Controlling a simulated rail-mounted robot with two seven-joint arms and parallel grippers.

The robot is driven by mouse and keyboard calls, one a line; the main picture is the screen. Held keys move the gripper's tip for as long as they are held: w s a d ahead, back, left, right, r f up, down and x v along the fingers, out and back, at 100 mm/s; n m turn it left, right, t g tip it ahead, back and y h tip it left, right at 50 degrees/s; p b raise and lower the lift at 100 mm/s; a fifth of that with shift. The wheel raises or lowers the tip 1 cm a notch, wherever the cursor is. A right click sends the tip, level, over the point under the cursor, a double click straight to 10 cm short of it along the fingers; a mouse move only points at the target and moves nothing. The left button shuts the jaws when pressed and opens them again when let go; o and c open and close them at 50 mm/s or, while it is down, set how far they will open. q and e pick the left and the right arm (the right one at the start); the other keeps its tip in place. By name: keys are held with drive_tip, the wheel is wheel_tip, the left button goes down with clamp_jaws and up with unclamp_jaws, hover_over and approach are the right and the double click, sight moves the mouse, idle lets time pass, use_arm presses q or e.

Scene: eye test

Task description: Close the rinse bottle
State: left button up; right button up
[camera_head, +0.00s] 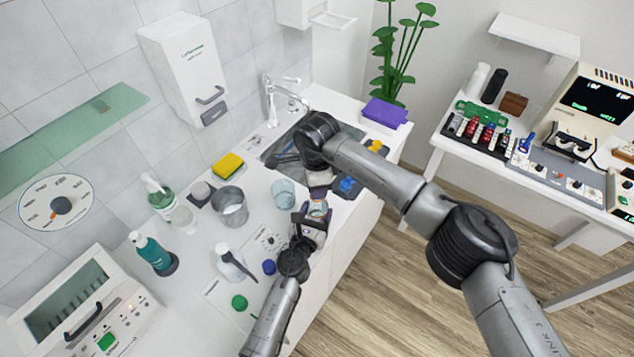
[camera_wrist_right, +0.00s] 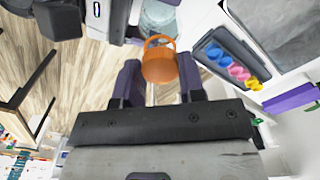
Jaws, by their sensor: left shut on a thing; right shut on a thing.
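My left gripper (camera_head: 312,218) is shut on a small, partly hidden container (camera_head: 318,209) near the counter's front edge; I take it to be the rinse bottle. My right gripper (camera_head: 319,190) is just above and behind it in the head view. In the right wrist view, my right gripper (camera_wrist_right: 159,78) is shut on an orange cap (camera_wrist_right: 158,64) with a loop on top. The cap is hidden in the head view. Part of my left gripper (camera_wrist_right: 105,14) shows at the top of the wrist view. I cannot tell whether cap and bottle touch.
A clear beaker (camera_head: 282,193) stands close to the left of the grippers. The sink (camera_head: 284,150) and faucet (camera_head: 270,98) lie behind.

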drive_tip(key=shift+f, duration=0.6)
idle(0.4)
